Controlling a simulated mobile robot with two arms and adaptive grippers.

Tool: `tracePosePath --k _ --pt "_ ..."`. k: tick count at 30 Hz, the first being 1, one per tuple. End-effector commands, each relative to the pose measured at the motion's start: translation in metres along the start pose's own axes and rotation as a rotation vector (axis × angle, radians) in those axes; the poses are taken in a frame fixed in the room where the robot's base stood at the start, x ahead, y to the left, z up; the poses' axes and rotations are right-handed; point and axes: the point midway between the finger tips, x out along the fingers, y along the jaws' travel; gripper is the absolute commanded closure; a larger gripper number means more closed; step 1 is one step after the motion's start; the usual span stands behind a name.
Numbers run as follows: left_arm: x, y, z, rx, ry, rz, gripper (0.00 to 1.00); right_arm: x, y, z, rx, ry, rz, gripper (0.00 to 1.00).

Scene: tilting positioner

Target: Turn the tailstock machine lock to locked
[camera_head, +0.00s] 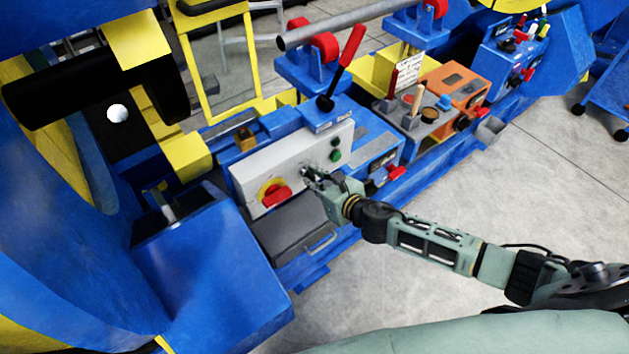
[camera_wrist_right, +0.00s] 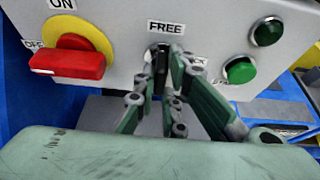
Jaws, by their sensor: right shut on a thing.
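The tailstock machine lock (camera_wrist_right: 160,58) is a small dark key switch on the grey control panel (camera_head: 247,172). The label FREE (camera_wrist_right: 166,27) sits right above it, and a second label to its right is mostly covered by a finger. My right gripper (camera_head: 309,174) is at the panel, and in the right wrist view its fingers (camera_wrist_right: 168,75) are shut on the lock's key. The key looks roughly upright, towards FREE; its exact angle is partly hidden by the fingers. My left gripper is not in view.
A red rotary switch on a yellow disc (camera_head: 274,192) is left of the lock. Green buttons (camera_head: 336,149) are to its right. A red-handled lever (camera_head: 343,66) rises behind the panel. A large blue machine body (camera_head: 205,275) stands at left; open floor (camera_head: 550,190) lies right.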

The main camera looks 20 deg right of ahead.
Motion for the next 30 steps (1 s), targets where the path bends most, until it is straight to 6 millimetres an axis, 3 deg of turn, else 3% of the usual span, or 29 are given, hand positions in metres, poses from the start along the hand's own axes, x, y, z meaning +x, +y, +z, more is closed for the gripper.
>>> tracePosePath --k 16,30 --pt "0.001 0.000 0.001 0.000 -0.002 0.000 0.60 0.000 -0.001 0.000 0.065 0.000 0.027 1.00" --pt "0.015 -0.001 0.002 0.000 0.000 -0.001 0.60 0.001 -0.003 -0.004 0.425 0.001 0.174 1.00"
